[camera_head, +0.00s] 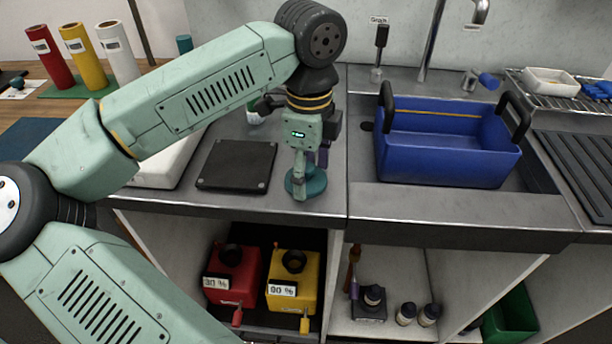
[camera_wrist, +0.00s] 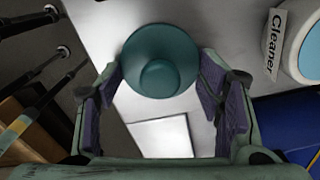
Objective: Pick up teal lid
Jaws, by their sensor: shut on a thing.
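The teal lid (camera_head: 316,187) is a round disc with a raised knob, near the counter's front edge in the head view. In the wrist view the teal lid (camera_wrist: 158,52) shows from above, its knob towards the camera, between the purple finger pads. My gripper (camera_head: 304,180) reaches down onto it, and in the wrist view my gripper (camera_wrist: 164,98) has a finger on each side. It is shut on the lid. Whether the lid rests on the counter or hangs just above it, I cannot tell.
A dark square plate (camera_head: 236,165) lies left of the lid. A blue handled crate (camera_head: 447,160) stands in the sink area at right. A cleaner bottle (camera_wrist: 303,45) shows at the wrist view's right. Red (camera_head: 232,275) and yellow (camera_head: 293,280) containers stand below the counter.

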